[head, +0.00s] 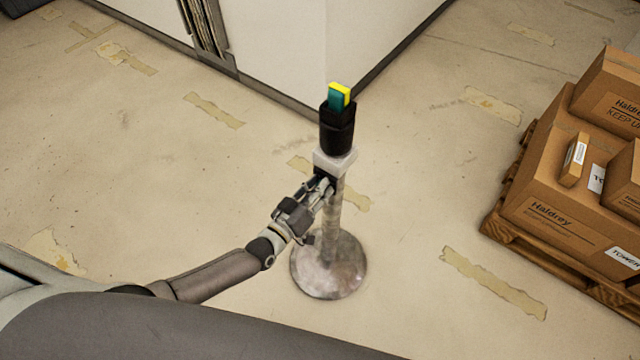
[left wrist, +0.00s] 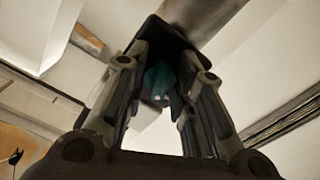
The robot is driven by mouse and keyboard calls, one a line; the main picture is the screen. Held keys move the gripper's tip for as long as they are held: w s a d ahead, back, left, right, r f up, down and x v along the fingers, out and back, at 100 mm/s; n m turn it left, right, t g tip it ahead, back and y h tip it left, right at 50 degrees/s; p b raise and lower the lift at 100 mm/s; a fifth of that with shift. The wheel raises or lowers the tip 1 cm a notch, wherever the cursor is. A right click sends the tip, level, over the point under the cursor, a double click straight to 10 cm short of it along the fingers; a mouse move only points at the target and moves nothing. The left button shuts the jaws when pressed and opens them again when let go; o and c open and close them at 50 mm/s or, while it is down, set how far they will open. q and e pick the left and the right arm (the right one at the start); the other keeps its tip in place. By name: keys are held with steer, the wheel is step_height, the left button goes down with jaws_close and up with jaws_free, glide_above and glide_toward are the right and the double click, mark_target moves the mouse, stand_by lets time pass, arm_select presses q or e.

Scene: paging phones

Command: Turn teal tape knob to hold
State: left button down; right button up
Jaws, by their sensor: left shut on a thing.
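A stand has a round metal base (head: 328,265), a grey pole (head: 335,215), a pale block (head: 335,162) and a black holder (head: 337,130) on top. A teal and yellow piece (head: 338,97) sticks up out of the holder. My left gripper (head: 325,187) is at the side of the stand, just below the pale block. In the left wrist view, a teal knob (left wrist: 158,78) sits between the two fingers of my left gripper (left wrist: 160,95), which is shut on it. The gripper hides the knob in the head view. Its setting cannot be read. My right gripper is not in view.
A wooden pallet (head: 545,248) with several cardboard boxes (head: 555,215) stands at the right. A white wall or cabinet (head: 275,45) rises behind the stand. The floor around the base is clear, with flat worn tape strips (head: 493,282).

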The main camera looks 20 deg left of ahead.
arm_select(q)
steer(key=m+p, duration=0.1)
steer(key=m, duration=0.2)
steer(key=shift+m, duration=0.4)
steer(key=m, duration=0.3)
steer(key=shift+m, duration=0.3)
steer(key=m, duration=0.3)
steer(key=shift+m+p, duration=0.3)
steer(key=shift+m, duration=1.6)
steer(key=c, duration=1.5)
jaws_free()
